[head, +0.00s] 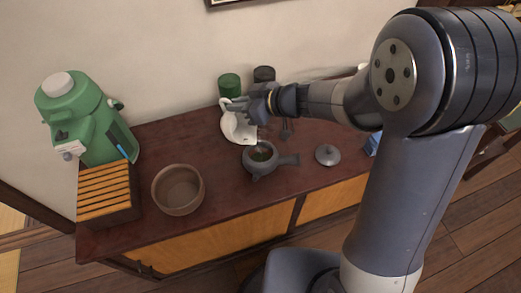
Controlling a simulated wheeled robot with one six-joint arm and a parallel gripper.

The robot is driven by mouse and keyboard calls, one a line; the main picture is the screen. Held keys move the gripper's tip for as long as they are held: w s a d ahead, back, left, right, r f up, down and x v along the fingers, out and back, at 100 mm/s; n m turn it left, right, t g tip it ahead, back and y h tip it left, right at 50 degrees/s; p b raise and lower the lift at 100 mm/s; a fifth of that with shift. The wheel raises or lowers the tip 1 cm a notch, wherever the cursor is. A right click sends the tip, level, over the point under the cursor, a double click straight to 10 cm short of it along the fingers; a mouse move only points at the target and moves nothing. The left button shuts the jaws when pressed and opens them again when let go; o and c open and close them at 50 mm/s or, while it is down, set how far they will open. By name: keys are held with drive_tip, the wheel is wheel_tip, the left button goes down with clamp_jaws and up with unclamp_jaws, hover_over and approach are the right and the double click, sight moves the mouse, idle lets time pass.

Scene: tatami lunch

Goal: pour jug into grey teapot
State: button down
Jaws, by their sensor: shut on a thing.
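The grey teapot (257,167) stands on the dark red cabinet top, uncovered, with something dark green inside. Its side handle points right and its spout points toward the front. A grey lid (328,154) lies on the cabinet to the right of the teapot. My gripper (252,108) is shut on the white jug (236,127) behind and slightly left of the teapot. The jug is tilted, with its lower right part close to the teapot's opening. Whether anything flows from it is too small to tell. The arm and gripper hide part of the jug.
A green water dispenser (83,115) and a slatted wooden box (107,193) stand at the left. A brown bowl (178,190) is left of the teapot. A green canister (229,86) and a dark canister (264,75) stand behind the gripper. The cabinet's front edge is clear.

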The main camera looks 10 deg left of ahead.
drive_tip(key=shift+s+d, duration=0.1)
drive_tip(key=shift+d, duration=0.15)
